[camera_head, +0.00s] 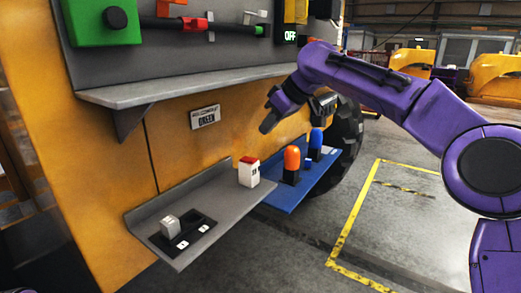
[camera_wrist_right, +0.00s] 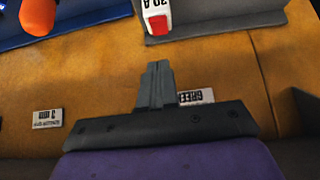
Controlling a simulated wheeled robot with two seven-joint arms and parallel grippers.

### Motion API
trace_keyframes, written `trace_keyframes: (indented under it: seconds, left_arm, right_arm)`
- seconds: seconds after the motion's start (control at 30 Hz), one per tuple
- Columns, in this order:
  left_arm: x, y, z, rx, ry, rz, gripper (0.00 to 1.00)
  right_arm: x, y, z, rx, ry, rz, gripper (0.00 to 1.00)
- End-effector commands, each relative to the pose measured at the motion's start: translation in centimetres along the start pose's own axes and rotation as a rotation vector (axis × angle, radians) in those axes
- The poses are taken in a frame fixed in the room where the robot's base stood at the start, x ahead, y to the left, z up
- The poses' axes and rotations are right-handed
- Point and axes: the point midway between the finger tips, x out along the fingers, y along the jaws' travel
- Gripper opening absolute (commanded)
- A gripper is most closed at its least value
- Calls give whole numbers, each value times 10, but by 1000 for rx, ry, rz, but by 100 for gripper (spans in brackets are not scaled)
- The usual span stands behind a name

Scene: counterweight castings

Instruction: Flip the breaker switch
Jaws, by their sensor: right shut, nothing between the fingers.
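A small white block with a red top (camera_head: 249,172) stands upright on the grey lower shelf (camera_head: 215,197); it also shows at the top of the right wrist view (camera_wrist_right: 157,20), with a rating marked on its white face. A pale grey switch-like block (camera_head: 170,226) sits in a black base at the shelf's near end. I cannot tell which is the breaker switch. My right gripper (camera_head: 267,124) is above and beyond the red-topped block, apart from it, in front of the orange housing. Its fingers (camera_wrist_right: 158,84) are shut and empty. My left gripper is out of view.
A blue shelf (camera_head: 277,198) holds an orange-capped part (camera_head: 291,163) and a blue-capped part (camera_head: 315,145). Above, a grey ledge (camera_head: 190,84) juts out below a panel with a green box (camera_head: 110,20) and an OFF display (camera_head: 290,36). Open floor lies right.

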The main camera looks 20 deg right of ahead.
Motion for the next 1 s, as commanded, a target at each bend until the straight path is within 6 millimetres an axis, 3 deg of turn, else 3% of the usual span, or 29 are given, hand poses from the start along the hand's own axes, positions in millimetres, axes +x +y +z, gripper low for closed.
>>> trace_keyframes:
  seconds: [0.23,0.4,0.87,1.0]
  left_arm:
    - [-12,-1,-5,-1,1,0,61]
    - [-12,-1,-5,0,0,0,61]
    - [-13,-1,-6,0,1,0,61]
    - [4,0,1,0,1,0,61]
  right_arm:
    - [53,-1,-1,-1,-2,-3,0]
    - [70,0,19,-1,0,-1,0]
    - [79,-1,27,-2,2,0,0]
    - [85,0,34,-1,36,-1,0]
